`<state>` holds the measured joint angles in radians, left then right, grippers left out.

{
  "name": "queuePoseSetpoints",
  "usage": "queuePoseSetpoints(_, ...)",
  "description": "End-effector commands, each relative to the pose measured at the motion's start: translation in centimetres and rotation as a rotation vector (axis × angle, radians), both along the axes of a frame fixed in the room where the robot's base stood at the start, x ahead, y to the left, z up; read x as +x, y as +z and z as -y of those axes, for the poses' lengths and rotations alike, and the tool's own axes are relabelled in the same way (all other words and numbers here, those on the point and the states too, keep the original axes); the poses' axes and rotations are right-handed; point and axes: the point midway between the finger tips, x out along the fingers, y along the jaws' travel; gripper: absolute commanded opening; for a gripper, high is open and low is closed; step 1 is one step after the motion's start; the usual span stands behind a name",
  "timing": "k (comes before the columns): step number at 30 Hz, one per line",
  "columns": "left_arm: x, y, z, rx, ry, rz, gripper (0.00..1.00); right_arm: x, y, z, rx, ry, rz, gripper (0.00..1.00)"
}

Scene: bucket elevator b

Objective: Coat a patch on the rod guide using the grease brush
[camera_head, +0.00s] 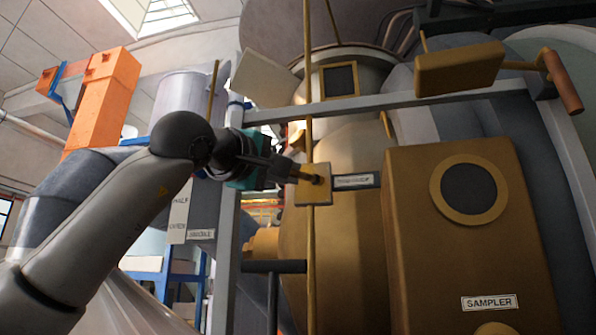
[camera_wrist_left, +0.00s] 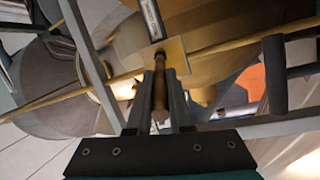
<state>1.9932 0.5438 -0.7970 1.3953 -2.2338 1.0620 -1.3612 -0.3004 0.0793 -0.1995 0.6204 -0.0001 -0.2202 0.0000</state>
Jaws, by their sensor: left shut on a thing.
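The rod guide is a small tan plate (camera_head: 307,194) around a thin upright brass rod (camera_head: 309,95), beside a dark label strip. My left gripper (camera_head: 288,167) comes in from the left and is shut on the grease brush (camera_head: 303,175), which has a tan handle. The brush's dark tip lies over the plate in the head view; whether it touches cannot be told. In the left wrist view the brush (camera_wrist_left: 160,95) runs between the fingers (camera_wrist_left: 161,75) toward the plate (camera_wrist_left: 177,54). The tip end overlaps the plate's near edge there. My right gripper is not in view.
A brown sampler box (camera_head: 450,220) with a round dark window stands to the right. A grey frame bar (camera_head: 420,102) crosses above the plate, and a grey post (camera_head: 226,240) stands left of it. A dark bar handle (camera_head: 275,267) sits below.

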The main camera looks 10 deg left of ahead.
Motion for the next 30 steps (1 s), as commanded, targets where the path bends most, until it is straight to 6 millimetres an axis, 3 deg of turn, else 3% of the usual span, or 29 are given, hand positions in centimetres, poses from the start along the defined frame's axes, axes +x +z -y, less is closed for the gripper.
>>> queuePoseSetpoints(24,0.2,-0.1,-5.7,-0.002,0.004,-0.004,0.00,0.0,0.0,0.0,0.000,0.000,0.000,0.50)
queuePoseSetpoints(30,0.1,0.5,-5.7,-0.001,0.001,-0.001,0.00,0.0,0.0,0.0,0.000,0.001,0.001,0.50)
